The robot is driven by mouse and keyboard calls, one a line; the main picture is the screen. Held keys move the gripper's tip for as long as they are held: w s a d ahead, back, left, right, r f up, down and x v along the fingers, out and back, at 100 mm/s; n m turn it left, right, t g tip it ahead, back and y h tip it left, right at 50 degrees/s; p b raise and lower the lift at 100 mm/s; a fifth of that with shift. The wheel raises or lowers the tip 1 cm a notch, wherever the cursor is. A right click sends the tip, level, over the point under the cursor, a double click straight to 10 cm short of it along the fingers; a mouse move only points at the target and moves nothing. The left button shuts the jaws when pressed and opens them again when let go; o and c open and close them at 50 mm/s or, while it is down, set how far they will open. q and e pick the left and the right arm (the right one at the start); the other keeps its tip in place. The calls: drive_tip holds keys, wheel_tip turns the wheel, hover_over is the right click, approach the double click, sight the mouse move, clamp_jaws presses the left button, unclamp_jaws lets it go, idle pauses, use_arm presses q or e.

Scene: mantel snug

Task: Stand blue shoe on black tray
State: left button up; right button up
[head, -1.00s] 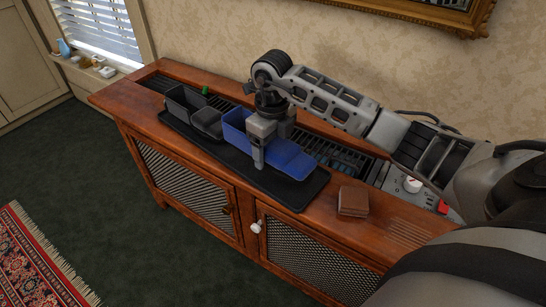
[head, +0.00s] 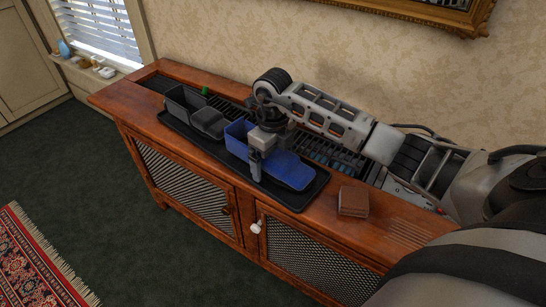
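The blue shoe (head: 289,171) is blocky, with a tall open box at its left end and a low toe at its right end. It is upright over the right part of the black tray (head: 207,147); I cannot tell whether its sole touches the tray. My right gripper (head: 257,168) points down at the shoe's middle and is shut on it, with one finger on the near side. The far finger is hidden. My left gripper is not in view.
A dark grey shoe (head: 181,108) of similar shape stands on the tray's left part. A brown block (head: 353,201) lies on the wooden cabinet (head: 330,222) right of the tray. A small green thing (head: 205,90) is behind the tray.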

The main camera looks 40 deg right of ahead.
drive_tip(key=shift+r, duration=0.2)
wheel_tip(320, 180, up, 12)
drive_tip(key=s+a+f+n+y, duration=0.1)
drive_tip(key=s+a+f+y, duration=0.2)
drive_tip(key=a, duration=0.5)
drive_tip(key=s+a+f+n+y, duration=0.1)
drive_tip(key=a+f+y, duration=0.1)
drive_tip(key=a+y, duration=0.35)
drive_tip(key=s+a+r+m+y, duration=0.1)
drive_tip(key=s+a+r+y, duration=0.2)
drive_tip(key=a, duration=0.4)
drive_tip(key=s+a+r+m+y, duration=0.2)
drive_tip(key=a+y, duration=0.3)
drive_tip(key=a, duration=0.1)
wheel_tip(320, 180, up, 4)
drive_tip(key=w+m+t+y, duration=0.1)
drive_tip(key=m+t+y, duration=0.2)
drive_tip(key=m+t, duration=0.95)
drive_tip(key=d+f+m+t+h, duration=0.5)
drive_tip(key=d+f+m+h, duration=0.25)
drive_tip(key=m+h, duration=0.7)
drive_tip(key=s+d+f+m+g+h, duration=0.1)
drive_tip(key=s+d+f+m+g, duration=0.1)
drive_tip(key=s+f+m+g, duration=0.4)
wheel_tip(320, 180, down, 6)
drive_tip(key=s+m, duration=0.3)
drive_tip(key=shift+p, duration=0.4)
